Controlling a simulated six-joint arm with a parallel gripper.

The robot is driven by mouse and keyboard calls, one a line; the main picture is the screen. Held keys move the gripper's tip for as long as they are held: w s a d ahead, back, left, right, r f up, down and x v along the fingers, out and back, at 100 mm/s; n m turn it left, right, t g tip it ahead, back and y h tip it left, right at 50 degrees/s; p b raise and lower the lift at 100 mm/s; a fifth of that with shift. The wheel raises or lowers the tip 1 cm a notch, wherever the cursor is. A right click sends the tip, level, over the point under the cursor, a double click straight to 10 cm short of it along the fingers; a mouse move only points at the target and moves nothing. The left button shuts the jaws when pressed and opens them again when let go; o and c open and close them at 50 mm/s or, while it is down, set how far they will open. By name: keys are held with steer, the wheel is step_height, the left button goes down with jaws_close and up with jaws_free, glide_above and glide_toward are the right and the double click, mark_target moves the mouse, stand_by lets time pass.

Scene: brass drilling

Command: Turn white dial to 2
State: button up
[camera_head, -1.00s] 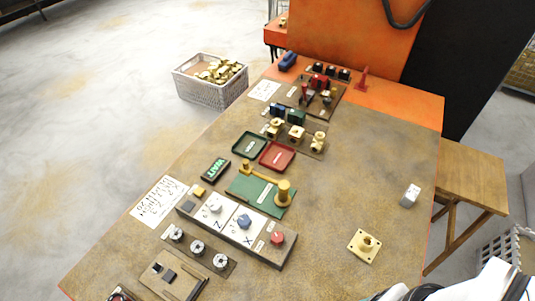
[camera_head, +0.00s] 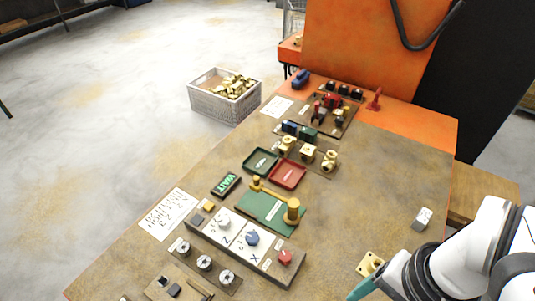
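The white dial (camera_head: 224,222) sits on a white plate marked Z on the long control box (camera_head: 205,236), left of the blue dial (camera_head: 252,238) on the plate marked X. The small marks around the white dial are too small to read, and its pointer setting cannot be told. My gripper (camera_head: 362,289) shows only as a teal finger part at the bottom edge, right of the control box and well apart from the white dial. The rest of it is cut off or hidden, so its opening cannot be told.
A red knob (camera_head: 286,257) is at the box's right end. Behind it stands a green plate with a brass post (camera_head: 293,211). A brass flanged piece (camera_head: 370,264) lies close to my arm. Chrome knobs (camera_head: 204,263) lie in front. The table's middle right is mostly clear.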

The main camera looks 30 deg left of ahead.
steer(key=w+a+r+n, duration=0.2)
steer(key=w+a+n, duration=0.2)
steer(key=w+a, duration=0.3)
steer(key=n+h, duration=0.2)
steer(key=n, duration=0.9)
glide_above(224, 222)
step_height(224, 222, down, 7)
step_height(224, 222, down, 14)
steer(key=shift+r, duration=0.2)
steer(key=shift+f, duration=0.35)
jaws_close()
